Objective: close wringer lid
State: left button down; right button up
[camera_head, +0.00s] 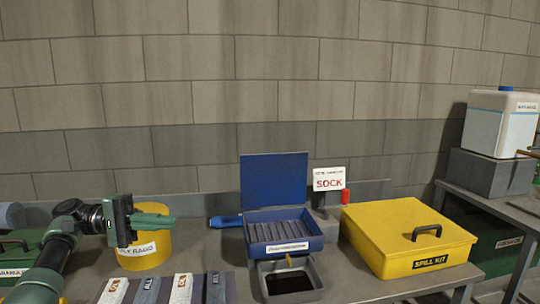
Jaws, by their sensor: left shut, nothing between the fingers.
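The wringer is a blue box (284,242) with a ribbed grey inside, standing on the bench right of the middle. Its blue lid (274,181) stands open, about upright at the back of the box. A blue handle (226,222) sticks out on the box's left side. My left gripper (172,220) is shut and empty, with green fingers pointing right. It is left of the wringer, in front of a yellow bin in the picture, and apart from the lid. My right gripper is not in view.
The yellow rag bin (146,254) is partly hidden by my gripper. A grey tray (316,286) with a dark inside sits in front of the wringer. A yellow spill kit (392,238) and a SOCK sign (329,178) stand to the right. Several labelled strips (180,290) lie in front left.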

aim_at(274, 179)
jog(key=i+l, duration=0.15)
jog(key=i, duration=0.4)
jog(key=i+l, duration=0.2)
jog(key=i, duration=0.35)
jog(key=i+l, duration=0.15)
jog(key=i, duration=0.4)
